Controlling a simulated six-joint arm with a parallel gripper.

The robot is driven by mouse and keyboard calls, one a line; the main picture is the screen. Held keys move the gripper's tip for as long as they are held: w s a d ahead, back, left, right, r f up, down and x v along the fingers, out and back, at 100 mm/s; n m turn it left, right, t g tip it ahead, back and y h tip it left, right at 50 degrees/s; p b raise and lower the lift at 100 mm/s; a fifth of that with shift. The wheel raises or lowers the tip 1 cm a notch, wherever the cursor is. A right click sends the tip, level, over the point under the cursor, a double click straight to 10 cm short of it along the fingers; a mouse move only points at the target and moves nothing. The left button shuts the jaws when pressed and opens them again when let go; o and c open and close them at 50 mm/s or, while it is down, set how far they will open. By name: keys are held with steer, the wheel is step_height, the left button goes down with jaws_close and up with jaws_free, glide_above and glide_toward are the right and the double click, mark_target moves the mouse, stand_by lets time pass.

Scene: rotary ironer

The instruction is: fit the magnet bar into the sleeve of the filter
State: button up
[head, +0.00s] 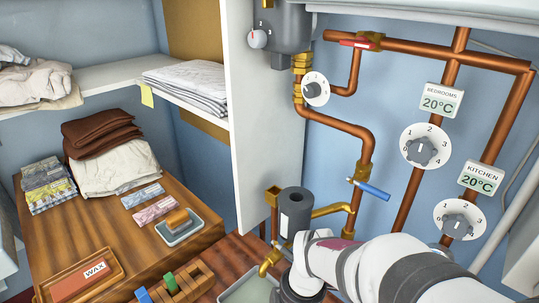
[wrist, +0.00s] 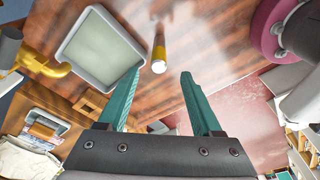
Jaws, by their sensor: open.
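My gripper (wrist: 159,74) is open, with its two teal fingers apart and nothing between them. A slim bar with a pale end and a yellow band (wrist: 158,56), which looks like the magnet bar, shows just beyond the fingertips in the wrist view, between their lines. I cannot tell whether it stands or lies. The filter looks to be the dark grey cylinder (head: 295,212) with a pale label in the head view, joined to brass pipework.
A grey shallow tray (wrist: 97,52) lies on the wood, left of the bar; it also shows in the head view (head: 247,291). A brass tap (head: 270,261) juts out beside it. Copper pipes and a blue-handled valve (head: 371,189) are behind. A wax box (head: 80,285) sits at left.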

steer(key=f, duration=0.3)
steer(key=a+f, duration=0.1)
steer(key=f, duration=0.5)
steer(key=shift+w+a, duration=0.1)
steer(key=shift+a, duration=0.15)
jaws_close()
